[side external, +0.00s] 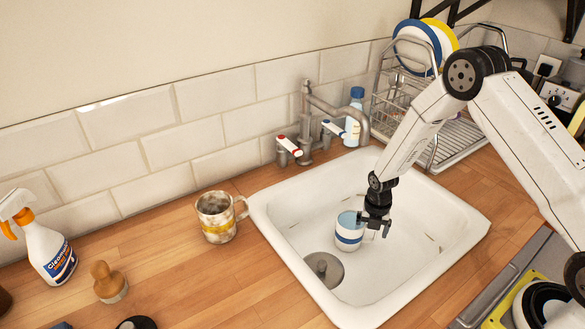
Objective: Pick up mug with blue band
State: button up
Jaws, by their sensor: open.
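The mug with the blue band (348,236) is white and stands upright in the white sink (440,262), next to the drain. Its inside looks pale blue. My gripper (373,232) is open at the mug's right side and overlaps its right edge in the picture. I cannot tell whether the fingers touch the mug or are around its rim. The mug's right side, and any handle there, is hidden behind my gripper.
A stained mug with a yellow band (216,218) stands on the wooden counter left of the sink. The tap (320,125) rises behind the basin. A dish rack (455,140) with plates stands at the back right. A spray bottle (45,245) is far left.

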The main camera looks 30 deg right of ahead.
grip_shut()
jog(key=shift+r, duration=0.5)
dwell(0.5)
jog(key=shift+w+r, duration=0.1)
jog(key=shift+r, duration=0.9)
jog(key=s+a+r, duration=0.1)
jog(key=s+r, duration=0.9)
jog(key=s, duration=0.3)
jog(key=shift+s+a, duration=0.3)
dwell(0.5)
jog(key=shift+s, duration=0.2)
dwell(0.5)
jog(key=shift+r, duration=0.1)
jog(key=w+d+r, duration=0.3)
jog(key=d+r, duration=0.4)
dwell(0.7)
